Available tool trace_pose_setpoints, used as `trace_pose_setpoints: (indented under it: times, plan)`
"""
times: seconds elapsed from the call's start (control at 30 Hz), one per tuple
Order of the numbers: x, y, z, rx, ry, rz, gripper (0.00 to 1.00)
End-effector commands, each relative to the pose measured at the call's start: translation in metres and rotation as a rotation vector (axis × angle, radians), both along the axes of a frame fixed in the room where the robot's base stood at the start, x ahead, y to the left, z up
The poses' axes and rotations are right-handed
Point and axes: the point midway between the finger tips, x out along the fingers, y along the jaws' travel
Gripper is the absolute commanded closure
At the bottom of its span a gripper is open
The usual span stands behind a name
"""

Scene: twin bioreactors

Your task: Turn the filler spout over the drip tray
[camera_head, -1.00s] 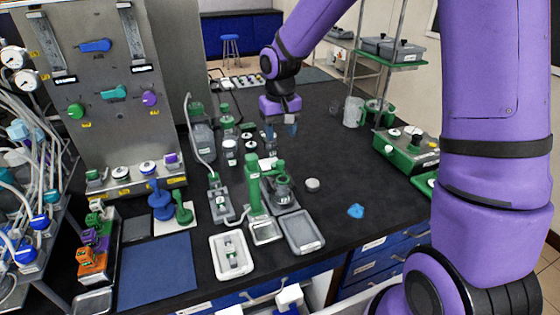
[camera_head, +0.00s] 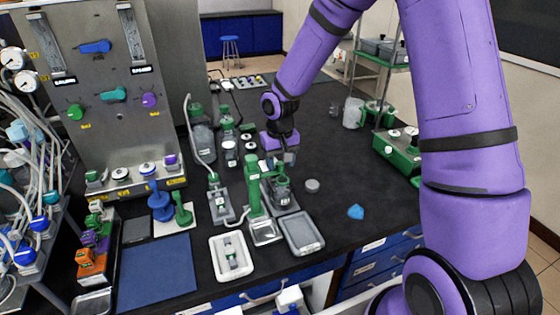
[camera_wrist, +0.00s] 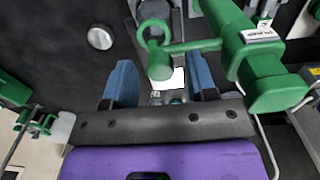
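The green filler column (camera_head: 254,190) stands mid-bench, its spout arm reaching right over a grey scale-like stand with a vessel (camera_head: 282,192). In the wrist view, the green spout (camera_wrist: 190,46) runs left from the labelled column head (camera_wrist: 268,85) to a round downturned end. My gripper (camera_head: 284,158) is low behind the spout; its blue fingers (camera_wrist: 163,82) are apart, with the spout end just ahead of the gap. Contact cannot be told. A small pale tray (camera_head: 264,237) lies at the column's foot and a grey tray (camera_head: 303,233) to its right; which is the drip tray is unclear.
A round grey cap (camera_head: 312,186) and a blue piece (camera_head: 356,212) lie right of the filler. A white tray (camera_head: 231,274) is at the front edge. Bottles (camera_head: 203,138) and small instruments crowd the left and back. The bench on the right is mostly clear.

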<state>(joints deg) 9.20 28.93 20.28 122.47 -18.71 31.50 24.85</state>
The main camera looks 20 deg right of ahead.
Motion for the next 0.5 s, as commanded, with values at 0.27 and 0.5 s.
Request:
trace_pose_setpoints:
  times: [0.27,0.5]
  plan:
    - [0.0000,0.0001,0.0003,0.000,0.000,0.000,1.00]
    - [-0.0013,0.0004,0.0005,0.000,0.000,-0.014,1.00]
